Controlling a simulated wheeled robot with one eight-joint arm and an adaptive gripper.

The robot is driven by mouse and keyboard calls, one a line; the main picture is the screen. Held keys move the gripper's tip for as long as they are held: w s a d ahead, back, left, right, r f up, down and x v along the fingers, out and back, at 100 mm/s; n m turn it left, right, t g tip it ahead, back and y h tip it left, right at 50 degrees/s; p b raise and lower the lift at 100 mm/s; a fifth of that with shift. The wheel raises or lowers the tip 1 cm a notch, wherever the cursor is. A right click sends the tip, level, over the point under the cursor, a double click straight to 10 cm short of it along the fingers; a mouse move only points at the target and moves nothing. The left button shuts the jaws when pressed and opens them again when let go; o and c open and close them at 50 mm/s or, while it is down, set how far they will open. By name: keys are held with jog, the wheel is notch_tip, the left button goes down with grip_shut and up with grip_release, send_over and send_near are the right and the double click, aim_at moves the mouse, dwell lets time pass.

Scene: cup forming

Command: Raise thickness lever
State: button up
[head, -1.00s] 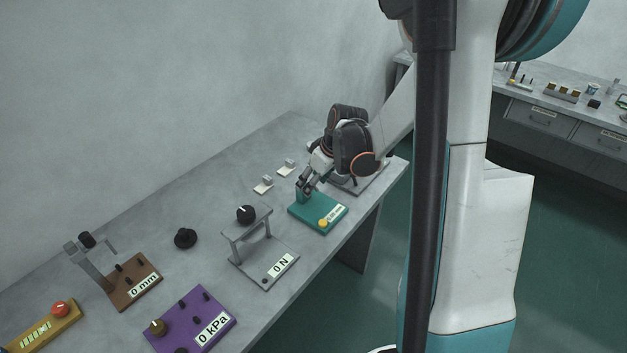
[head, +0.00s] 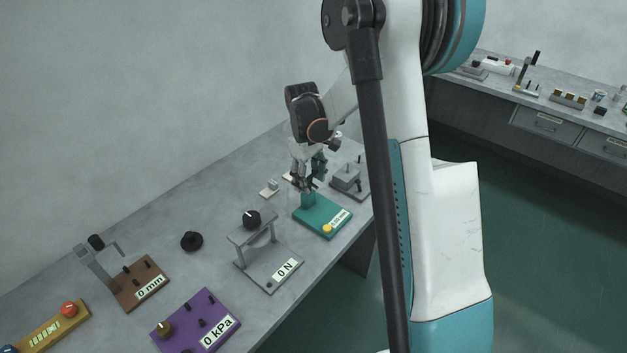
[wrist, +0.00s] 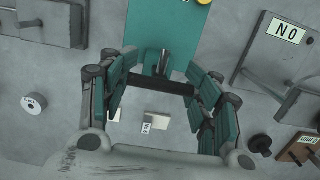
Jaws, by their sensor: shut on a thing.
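The thickness gauge is a teal plate (head: 318,218) with a small post, a yellow knob (head: 327,229) and a small readout (head: 340,220) too small to read surely. In the wrist view the teal plate (wrist: 165,22) is at the top, and a dark lever bar (wrist: 160,87) spans between my fingers, beside the post. My gripper (head: 306,187) points down over the gauge's back end. In the wrist view my gripper (wrist: 162,85) is shut on this lever bar, with its teal-padded fingers at the bar's two ends. The fingers partly hide the post.
A grey stand reading 0 N (head: 270,265) is left of the gauge, and a grey device (head: 348,178) is close on its right. Small pale blocks (head: 269,189) lie behind. A purple panel (head: 197,322) and brown stand (head: 140,285) are farther left.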

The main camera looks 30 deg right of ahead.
jog(key=shift+w+a+g+h, duration=0.15)
jog(key=shift+w+g+h, duration=0.15)
jog(key=shift+w+g, duration=0.4)
jog(key=shift+s+r, duration=0.1)
jog(key=shift+s, duration=0.05)
jog(key=o, duration=1.6)
jog(key=shift+c, duration=0.2)
jog(key=v, duration=1.2)
jog(key=shift+a, duration=0.1)
